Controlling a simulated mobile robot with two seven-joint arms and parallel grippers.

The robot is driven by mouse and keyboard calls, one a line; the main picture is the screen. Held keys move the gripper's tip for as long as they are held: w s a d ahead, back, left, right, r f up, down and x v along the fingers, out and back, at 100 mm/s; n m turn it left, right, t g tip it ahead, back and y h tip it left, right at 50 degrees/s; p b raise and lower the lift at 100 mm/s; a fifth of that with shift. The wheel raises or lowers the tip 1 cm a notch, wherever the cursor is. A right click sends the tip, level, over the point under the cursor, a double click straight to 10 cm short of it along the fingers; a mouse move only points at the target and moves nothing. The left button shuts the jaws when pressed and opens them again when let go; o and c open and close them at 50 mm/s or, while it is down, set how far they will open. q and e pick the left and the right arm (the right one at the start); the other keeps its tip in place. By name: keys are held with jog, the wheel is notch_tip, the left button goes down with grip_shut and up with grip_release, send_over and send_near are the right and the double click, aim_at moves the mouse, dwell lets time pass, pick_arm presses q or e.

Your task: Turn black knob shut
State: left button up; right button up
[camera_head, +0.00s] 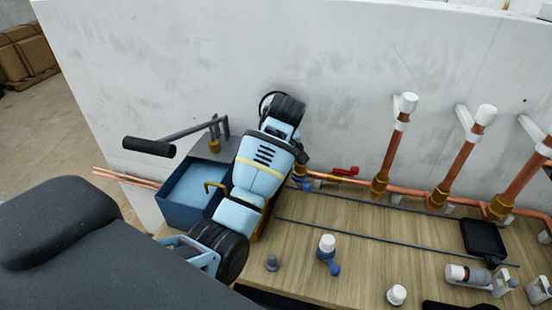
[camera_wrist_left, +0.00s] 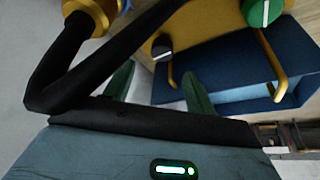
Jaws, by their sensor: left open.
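The black knob (camera_wrist_left: 162,46) has a white pointer mark and sits on a yellow panel (camera_wrist_left: 205,48) in the left wrist view. A green knob (camera_wrist_left: 264,10) with a white mark is at the top right of that view. My left gripper (camera_wrist_left: 155,73) is open, with two dark green fingers pointing at the panel. The black knob appears just beyond and between the fingertips; I cannot tell how large the gap is. In the head view my light-blue left arm hides the black knob and the gripper. The right gripper is not in view.
A blue tank (camera_head: 188,213) with a yellow handle (camera_head: 214,187) stands left of my arm. Copper pipes (camera_head: 453,160) line the wall at right. Small fittings lie on the wooden bench (camera_head: 365,258).

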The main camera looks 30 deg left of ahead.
pick_arm(q)
jog(key=shift+x, duration=3.75)
jog(key=shift+s, duration=0.15)
jog(key=c, duration=1)
